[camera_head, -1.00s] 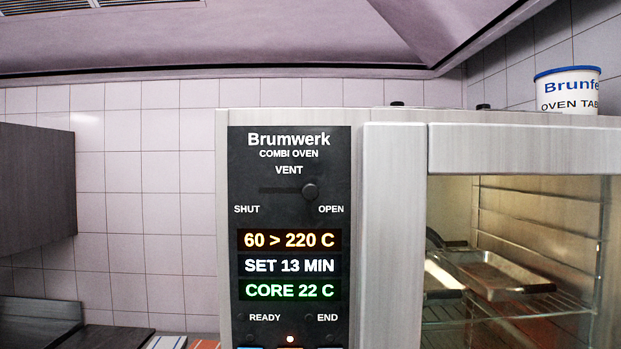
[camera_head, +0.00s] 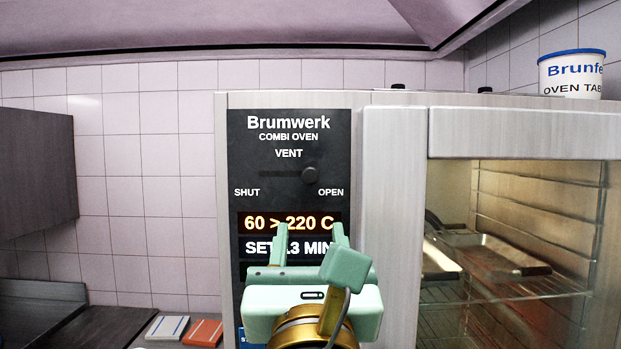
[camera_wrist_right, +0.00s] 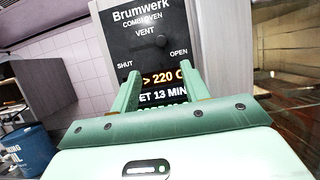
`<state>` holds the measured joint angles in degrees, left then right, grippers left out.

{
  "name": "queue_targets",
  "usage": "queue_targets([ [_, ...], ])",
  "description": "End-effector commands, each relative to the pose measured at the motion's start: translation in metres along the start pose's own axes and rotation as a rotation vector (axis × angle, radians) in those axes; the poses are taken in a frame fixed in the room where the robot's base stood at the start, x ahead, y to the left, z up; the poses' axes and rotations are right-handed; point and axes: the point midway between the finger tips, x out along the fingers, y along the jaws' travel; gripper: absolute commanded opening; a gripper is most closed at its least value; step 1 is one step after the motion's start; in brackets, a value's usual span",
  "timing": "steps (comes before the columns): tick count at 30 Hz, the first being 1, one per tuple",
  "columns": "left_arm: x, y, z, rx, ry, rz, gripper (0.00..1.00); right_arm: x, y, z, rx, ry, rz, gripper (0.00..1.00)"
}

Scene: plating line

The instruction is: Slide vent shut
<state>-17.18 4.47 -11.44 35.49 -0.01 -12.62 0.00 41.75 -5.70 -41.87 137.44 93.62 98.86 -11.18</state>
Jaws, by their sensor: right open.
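The vent slider's round dark knob (camera_head: 309,176) sits at the right end of its slot (camera_head: 278,174), by the word OPEN, on the black oven panel (camera_head: 240,140). The knob also shows in the right wrist view (camera_wrist_right: 162,40). My right gripper (camera_head: 310,228) is open and empty, with its two green fingers pointing up in front of the displays. Its fingertips are below the knob and apart from it. In the right wrist view the fingers (camera_wrist_right: 160,68) stand apart with the panel between them. My left gripper is not in view.
The oven's glass door (camera_head: 520,250) is on the right, with a tray on a rack inside. A white tub (camera_head: 572,78) stands on the oven. A counter with a white-and-blue item (camera_head: 167,327) and an orange item (camera_head: 203,332) is at lower left. A blue drum (camera_wrist_right: 24,150) shows in the wrist view.

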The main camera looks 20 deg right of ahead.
Motion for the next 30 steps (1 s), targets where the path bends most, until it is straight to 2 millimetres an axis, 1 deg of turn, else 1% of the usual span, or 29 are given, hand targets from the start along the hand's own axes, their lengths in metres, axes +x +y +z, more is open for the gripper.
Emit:
queue_targets([
  [1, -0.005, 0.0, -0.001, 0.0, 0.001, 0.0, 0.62, 0.013, -0.001, 0.003, -0.006, -0.003, -0.005, 0.46],
  [9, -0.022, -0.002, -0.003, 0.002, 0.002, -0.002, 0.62, 0.083, -0.002, 0.004, -0.006, -0.002, -0.008, 0.46],
  [12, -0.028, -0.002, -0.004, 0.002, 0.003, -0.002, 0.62, 0.105, -0.002, 0.003, -0.006, -0.002, -0.007, 0.46],
  [15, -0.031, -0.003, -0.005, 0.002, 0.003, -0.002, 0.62, 0.121, -0.002, 0.002, -0.004, -0.001, -0.007, 0.46],
  [18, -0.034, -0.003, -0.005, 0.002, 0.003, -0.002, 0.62, 0.132, -0.002, 0.002, -0.003, -0.001, -0.006, 0.46],
  [21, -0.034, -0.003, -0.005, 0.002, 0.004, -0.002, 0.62, 0.137, -0.002, 0.001, -0.002, -0.001, -0.006, 0.46],
  [29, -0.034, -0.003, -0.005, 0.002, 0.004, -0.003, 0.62, 0.138, -0.002, 0.0, -0.001, 0.0, -0.005, 0.46],
  [30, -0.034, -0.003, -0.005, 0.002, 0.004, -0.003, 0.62, 0.138, -0.002, 0.0, -0.001, 0.0, -0.005, 0.4],
])
